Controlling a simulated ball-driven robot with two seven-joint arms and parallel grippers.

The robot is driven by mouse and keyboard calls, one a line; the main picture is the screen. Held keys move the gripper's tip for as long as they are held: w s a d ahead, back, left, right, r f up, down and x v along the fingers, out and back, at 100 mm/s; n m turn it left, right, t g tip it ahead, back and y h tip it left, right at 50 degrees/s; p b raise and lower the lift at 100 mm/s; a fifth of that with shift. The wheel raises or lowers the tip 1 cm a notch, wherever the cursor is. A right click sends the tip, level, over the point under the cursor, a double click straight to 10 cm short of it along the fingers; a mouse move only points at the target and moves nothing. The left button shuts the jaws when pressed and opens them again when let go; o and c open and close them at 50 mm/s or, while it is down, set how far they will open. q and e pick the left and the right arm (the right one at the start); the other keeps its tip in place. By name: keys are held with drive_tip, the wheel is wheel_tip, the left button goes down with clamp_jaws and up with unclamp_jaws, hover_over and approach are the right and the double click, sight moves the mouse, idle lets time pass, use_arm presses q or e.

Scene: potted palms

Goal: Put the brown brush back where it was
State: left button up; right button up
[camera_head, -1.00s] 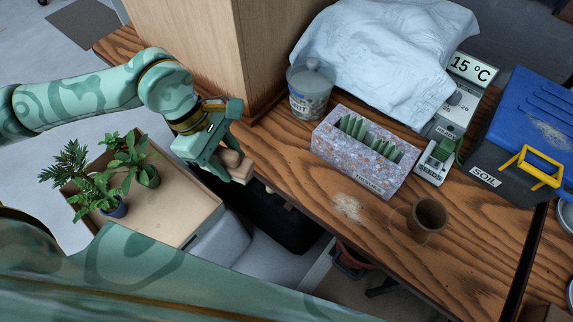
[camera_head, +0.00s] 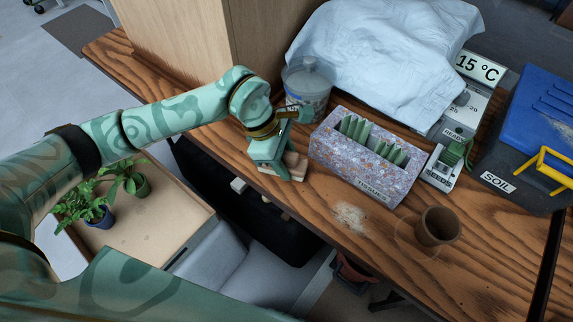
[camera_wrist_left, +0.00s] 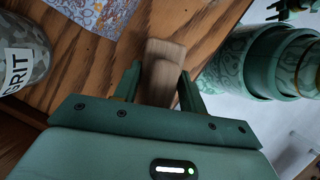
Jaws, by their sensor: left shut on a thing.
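The brown brush (camera_head: 294,163) has a wooden back and is held in my left gripper (camera_head: 286,170), over the front edge area of the wooden table. In the left wrist view the brush (camera_wrist_left: 163,70) sits between the two fingers of my left gripper (camera_wrist_left: 160,88), which are shut on it. Its underside and any contact with the table are hidden. My right gripper is not in view.
A speckled tissue box (camera_head: 360,165) stands right of the gripper, with the grit pot (camera_head: 306,88) behind. A brown pot (camera_head: 437,227) and spilled grains (camera_head: 349,215) lie further right. A soil box (camera_head: 520,145) is at far right.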

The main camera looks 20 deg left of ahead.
use_arm(q)
wheel_tip(320, 180, down, 3)
drive_tip(key=shift+r+b, duration=0.2)
drive_tip(key=shift+b, duration=0.1)
drive_tip(key=shift+r, duration=0.15)
drive_tip(key=o, duration=0.9)
drive_tip(key=shift+o, duration=0.2)
drive_tip(key=p+v, duration=0.4)
drive_tip(key=v, duration=0.8)
